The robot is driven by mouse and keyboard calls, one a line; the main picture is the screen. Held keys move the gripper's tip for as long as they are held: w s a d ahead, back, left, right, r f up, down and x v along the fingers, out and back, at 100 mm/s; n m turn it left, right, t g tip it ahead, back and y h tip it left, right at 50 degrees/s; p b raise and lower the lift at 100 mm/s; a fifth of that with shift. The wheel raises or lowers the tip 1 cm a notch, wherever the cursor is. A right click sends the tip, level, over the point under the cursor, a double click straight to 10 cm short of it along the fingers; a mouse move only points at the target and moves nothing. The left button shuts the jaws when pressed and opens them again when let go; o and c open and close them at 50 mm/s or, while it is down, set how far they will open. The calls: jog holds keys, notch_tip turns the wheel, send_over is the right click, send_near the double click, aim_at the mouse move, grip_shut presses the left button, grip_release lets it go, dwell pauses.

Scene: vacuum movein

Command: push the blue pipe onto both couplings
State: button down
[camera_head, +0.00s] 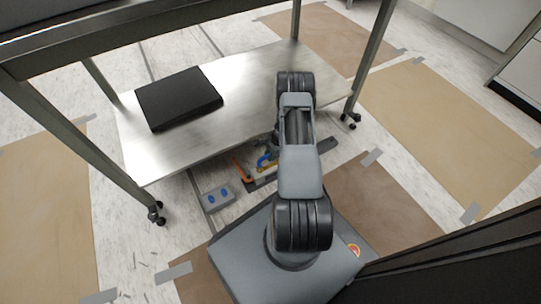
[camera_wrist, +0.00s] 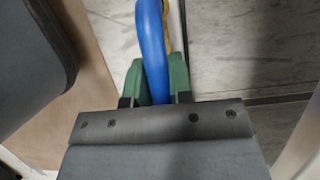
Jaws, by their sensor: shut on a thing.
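The blue pipe (camera_head: 264,160) is a curved tube low beside the front edge of the steel shelf, partly hidden behind my arm in the head view. In the wrist view the blue pipe (camera_wrist: 152,45) runs up from between the green fingers of my gripper (camera_wrist: 158,84). My gripper is shut on it. A yellow part (camera_wrist: 168,35) shows just right of the pipe, partly behind it. I cannot make out either coupling, nor whether the pipe's ends touch anything; the ends are hidden or outside the wrist view.
An orange part (camera_head: 243,170) lies left of the pipe. A grey box with two blue ovals (camera_head: 218,198) stands on the floor. The steel shelf (camera_head: 245,90) carries a black flat box (camera_head: 178,98). The table's legs and wheels (camera_head: 351,119) stand either side.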

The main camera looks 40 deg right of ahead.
jog(key=shift+f, duration=0.15)
jog(key=c, duration=0.9)
grip_release()
jog(key=p+v, duration=0.5)
jog(key=v, duration=0.9)
jog(key=shift+f+p, duration=0.1)
jog(key=shift+p, duration=0.3)
jog(key=shift+s, duration=0.1)
